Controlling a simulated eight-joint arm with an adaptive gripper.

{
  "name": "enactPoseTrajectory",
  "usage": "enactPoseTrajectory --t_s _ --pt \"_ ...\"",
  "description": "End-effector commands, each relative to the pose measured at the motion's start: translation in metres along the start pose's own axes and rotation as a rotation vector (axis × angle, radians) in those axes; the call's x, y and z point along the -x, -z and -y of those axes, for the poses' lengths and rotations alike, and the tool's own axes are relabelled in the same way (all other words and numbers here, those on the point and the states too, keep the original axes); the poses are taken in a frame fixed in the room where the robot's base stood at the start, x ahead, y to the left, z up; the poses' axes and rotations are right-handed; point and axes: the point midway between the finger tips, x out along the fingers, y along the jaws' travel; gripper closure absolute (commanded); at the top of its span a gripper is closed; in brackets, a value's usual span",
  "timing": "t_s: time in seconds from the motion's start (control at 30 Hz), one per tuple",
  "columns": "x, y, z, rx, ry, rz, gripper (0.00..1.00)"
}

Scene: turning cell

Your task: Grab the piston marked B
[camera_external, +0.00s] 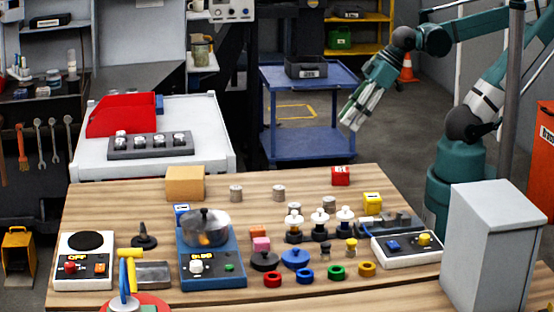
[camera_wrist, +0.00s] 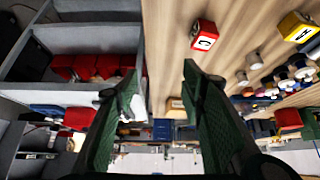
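My gripper (camera_external: 357,118) is raised in the air beyond the far right edge of the wooden table. In the wrist view my gripper (camera_wrist: 160,72) is open, with nothing between its two fingers. Several small metallic parts (camera_external: 141,142), possibly pistons, stand in a dark grey rack (camera_external: 150,154) on the white bench. Small metal cylinders (camera_external: 236,193) stand on the wooden table. I cannot read a letter B on any of them. In the wrist view, a red block (camera_wrist: 204,36) reads C and a yellow block (camera_wrist: 298,28) seems to read A.
The wooden table (camera_external: 120,205) holds a blue device with a pot (camera_external: 205,225), a cardboard-coloured box (camera_external: 185,182), several coloured rings (camera_external: 336,272) and a button box (camera_external: 408,247). A grey cabinet (camera_external: 492,240) stands at the right. A blue cart (camera_external: 310,115) is behind.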

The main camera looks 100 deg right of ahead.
Motion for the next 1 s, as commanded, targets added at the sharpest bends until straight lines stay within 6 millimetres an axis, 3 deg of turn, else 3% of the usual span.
enactPoseTrajectory --t_s 0.57,0.77,1.0 --pt "0.001 0.004 0.001 -0.01 0.001 0.004 0.61" --pt "0.002 0.019 0.004 -0.052 0.004 0.023 0.61" --pt "0.002 0.051 0.01 -0.15 0.007 0.067 0.61"
